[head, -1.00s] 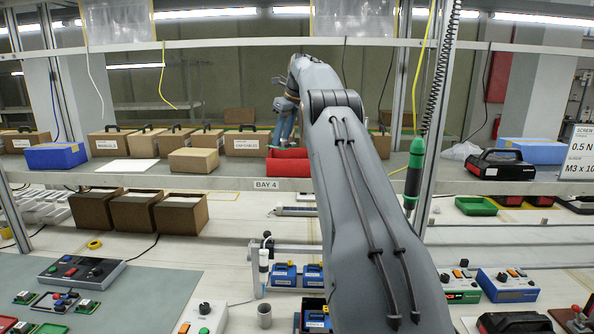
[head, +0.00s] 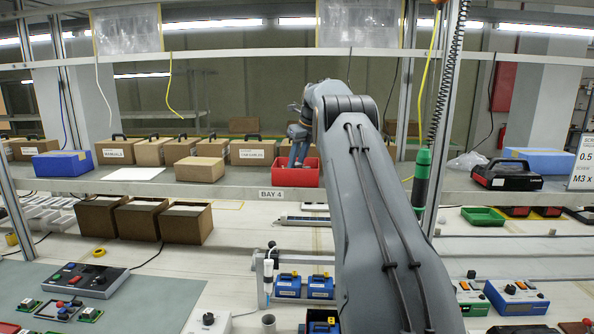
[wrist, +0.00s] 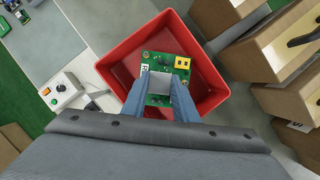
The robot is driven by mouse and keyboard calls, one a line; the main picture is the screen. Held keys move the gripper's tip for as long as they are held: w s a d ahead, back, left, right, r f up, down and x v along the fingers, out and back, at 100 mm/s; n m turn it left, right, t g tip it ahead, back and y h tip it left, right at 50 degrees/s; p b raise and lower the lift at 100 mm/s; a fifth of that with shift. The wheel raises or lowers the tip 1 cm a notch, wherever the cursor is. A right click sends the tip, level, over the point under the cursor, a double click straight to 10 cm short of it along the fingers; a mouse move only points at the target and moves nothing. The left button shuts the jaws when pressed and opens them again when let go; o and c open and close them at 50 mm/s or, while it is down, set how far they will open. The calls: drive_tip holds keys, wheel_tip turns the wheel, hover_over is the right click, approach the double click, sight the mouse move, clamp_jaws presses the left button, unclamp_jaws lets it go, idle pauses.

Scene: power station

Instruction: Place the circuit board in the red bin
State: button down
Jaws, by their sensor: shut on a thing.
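The red bin (head: 308,177) stands on the shelf above the BAY 4 label, partly behind my arm. In the wrist view its red wall (wrist: 215,108) surrounds the circuit board from above. The green circuit board (wrist: 152,61), with a grey chip and a yellow part, is between my fingertips over the bin's opening. My gripper (wrist: 158,92) is shut on the board. In the head view my gripper (head: 297,155) points down at the bin; the board is not visible there.
Cardboard boxes (head: 195,169) stand on the shelf left of the bin, and others (wrist: 285,105) lie close on its right in the wrist view. A blue box (head: 63,163) is at the far left. A metal post (head: 440,120) rises right of my arm.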

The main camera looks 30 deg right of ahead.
sight(298, 164)
drive_tip(key=shift+f+p, duration=0.75)
drive_tip(key=shift+f, duration=1.1)
drive_tip(key=shift+f, duration=0.15)
drive_tip(key=c, duration=1.4)
unclamp_jaws()
drive_tip(key=b+v, duration=0.4)
drive_tip(key=v, duration=0.8)
